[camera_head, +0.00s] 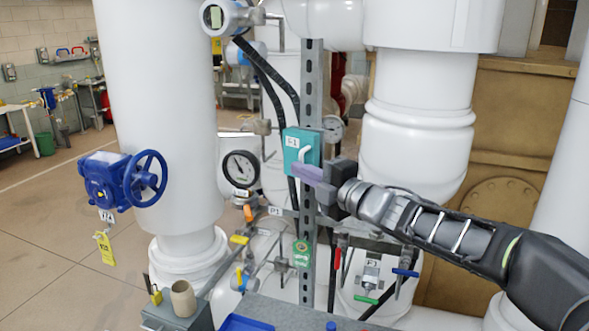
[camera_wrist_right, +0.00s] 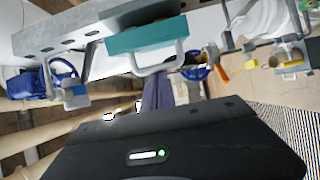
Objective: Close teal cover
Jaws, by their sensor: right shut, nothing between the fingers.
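The teal cover (camera_head: 301,146) is a small box with a white handle and a label reading E1, mounted on the perforated metal post in the middle of the head view. In the right wrist view the teal cover (camera_wrist_right: 147,36) shows at the top with its white handle. My right gripper (camera_head: 298,171) comes in from the right. Its purple fingers are shut and empty, at the lower part of the box by the handle. In the right wrist view the fingers (camera_wrist_right: 158,92) point toward the handle. I cannot tell whether they touch it. My left gripper is not in view.
A perforated post (camera_head: 310,85) carries the box. A round gauge (camera_head: 240,169) and a blue valve (camera_head: 125,180) stand to the left. Thick white pipes rise on both sides. A blue tray (camera_head: 245,323) and a beige cup (camera_head: 183,298) are at the bottom. Open floor lies at left.

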